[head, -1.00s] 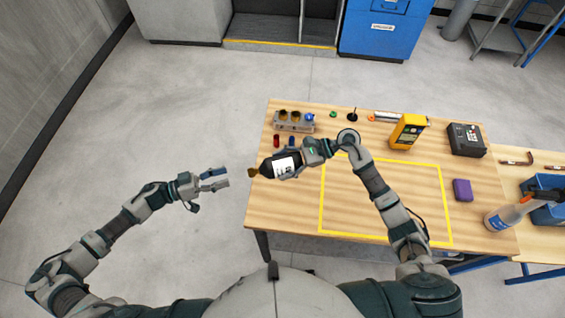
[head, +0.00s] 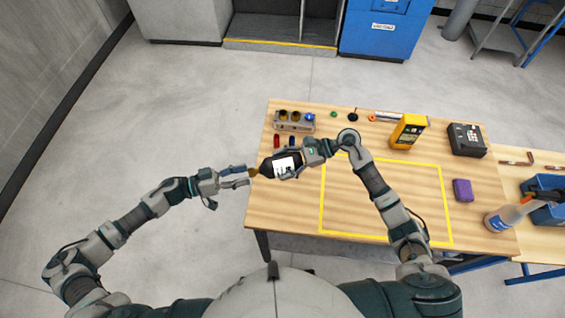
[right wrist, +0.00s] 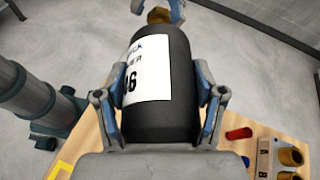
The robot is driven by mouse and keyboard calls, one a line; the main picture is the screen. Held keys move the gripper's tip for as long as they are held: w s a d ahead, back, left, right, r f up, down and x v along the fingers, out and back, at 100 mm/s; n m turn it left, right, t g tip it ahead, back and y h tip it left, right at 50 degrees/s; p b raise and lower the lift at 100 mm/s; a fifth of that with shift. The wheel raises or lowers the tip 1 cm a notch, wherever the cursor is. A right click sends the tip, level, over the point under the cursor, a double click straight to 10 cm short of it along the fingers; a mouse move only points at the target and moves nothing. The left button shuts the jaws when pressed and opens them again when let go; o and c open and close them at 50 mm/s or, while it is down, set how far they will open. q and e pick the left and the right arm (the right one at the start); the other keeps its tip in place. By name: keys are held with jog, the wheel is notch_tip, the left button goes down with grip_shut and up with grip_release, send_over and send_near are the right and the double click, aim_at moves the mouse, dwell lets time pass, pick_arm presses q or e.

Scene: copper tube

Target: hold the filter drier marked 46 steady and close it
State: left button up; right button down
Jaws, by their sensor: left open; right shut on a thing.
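The filter drier (head: 280,166) is a black cylinder with a white label and a brass end (head: 254,171) facing left. In the right wrist view the drier (right wrist: 178,85) shows a label whose readable mark ends in 6; the first digit is partly hidden. My right gripper (head: 297,158) is shut around its body and holds it above the table's left edge. My left gripper (head: 244,177) is open at the brass end. In the right wrist view its fingers (right wrist: 158,8) stand on either side of the brass end (right wrist: 159,15); contact cannot be told.
A grey rack (head: 294,126) with brass caps and a blue piece stands at the back left of the table. A red cap (head: 277,141) and a blue cap (head: 291,141) lie before it. The yellow-taped area (head: 385,238) is clear.

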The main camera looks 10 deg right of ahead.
pick_arm(q)
jog(key=shift+w+d, duration=0.15)
jog(key=shift+d, duration=0.75)
jog(key=shift+c, duration=0.2)
grip_shut()
jog(key=m, duration=2.9)
jog(key=shift+w+f, duration=0.15)
jog(key=shift+f, duration=0.05)
jog(key=shift+o, duration=0.5)
grip_release()
